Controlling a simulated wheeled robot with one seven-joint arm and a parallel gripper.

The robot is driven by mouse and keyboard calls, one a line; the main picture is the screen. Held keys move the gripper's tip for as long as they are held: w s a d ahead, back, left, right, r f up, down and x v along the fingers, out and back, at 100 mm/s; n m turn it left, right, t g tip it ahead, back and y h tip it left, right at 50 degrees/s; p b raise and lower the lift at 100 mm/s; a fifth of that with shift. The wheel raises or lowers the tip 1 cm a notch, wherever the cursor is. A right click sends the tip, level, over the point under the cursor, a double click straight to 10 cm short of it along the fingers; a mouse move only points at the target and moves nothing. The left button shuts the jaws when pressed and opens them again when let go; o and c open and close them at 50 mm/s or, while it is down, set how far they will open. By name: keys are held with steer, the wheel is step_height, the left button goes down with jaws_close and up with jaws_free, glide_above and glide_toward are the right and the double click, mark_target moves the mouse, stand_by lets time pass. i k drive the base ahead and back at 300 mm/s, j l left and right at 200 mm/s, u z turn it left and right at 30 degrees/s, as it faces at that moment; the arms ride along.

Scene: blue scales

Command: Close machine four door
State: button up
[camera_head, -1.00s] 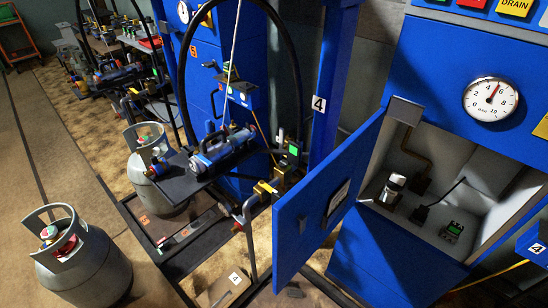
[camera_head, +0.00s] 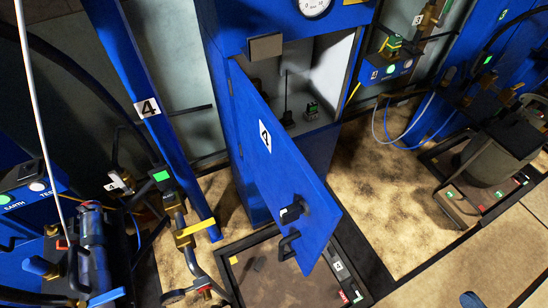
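The door hides part of the opening. My gripper is not in view.
A blue post (camera_head: 135,90) with another "4" label stands left of the cabinet. Pipes, a yellow-handled valve (camera_head: 195,229) and a pump (camera_head: 93,250) crowd the left. A black floor frame (camera_head: 226,247) lies below the door. Tan floor (camera_head: 385,200) is clear on the right.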

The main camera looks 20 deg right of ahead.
mark_target(282, 175)
steer(key=u, duration=0.25)
steer(key=j+u, duration=0.45)
steer(key=j, duration=0.75)
